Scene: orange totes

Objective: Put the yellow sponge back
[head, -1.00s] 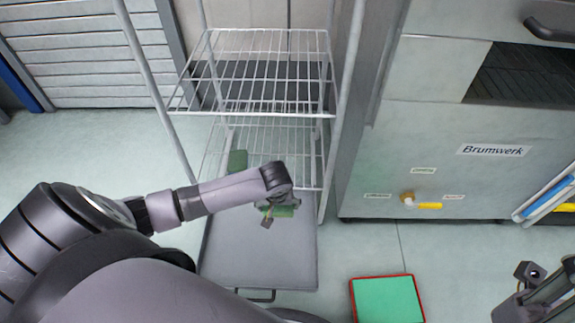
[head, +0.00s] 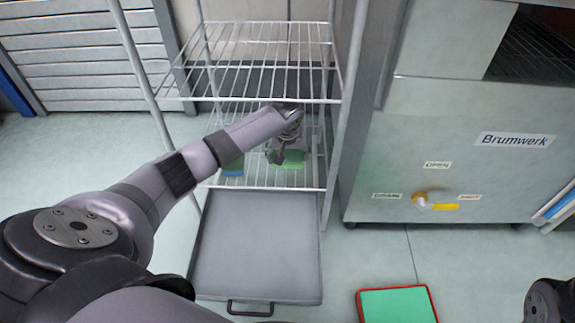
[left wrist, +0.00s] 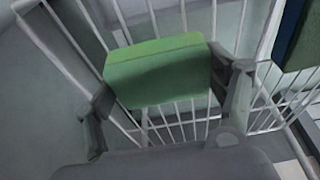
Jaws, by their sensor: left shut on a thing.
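My left gripper (head: 287,150) is over the lower wire shelf of the rack (head: 268,186), shut on a green block-shaped sponge (head: 292,159). In the left wrist view the held sponge (left wrist: 158,72) spans the gap between the two fingers, with wire bars behind it. Only green faces of it show; I see no yellow on it. A second sponge (head: 232,168), green and blue, is on the lower shelf to its left, partly behind my arm. It also shows at the top right of the left wrist view (left wrist: 296,35). I cannot tell whether the held sponge touches the shelf.
An upper wire shelf (head: 268,92) is above my gripper, and rack posts stand at both sides. A grey tray (head: 255,245) with a handle lies below. A red-rimmed green pad (head: 397,305) is on the floor. A grey machine (head: 445,150) with a yellow-handled valve (head: 440,204) stands right.

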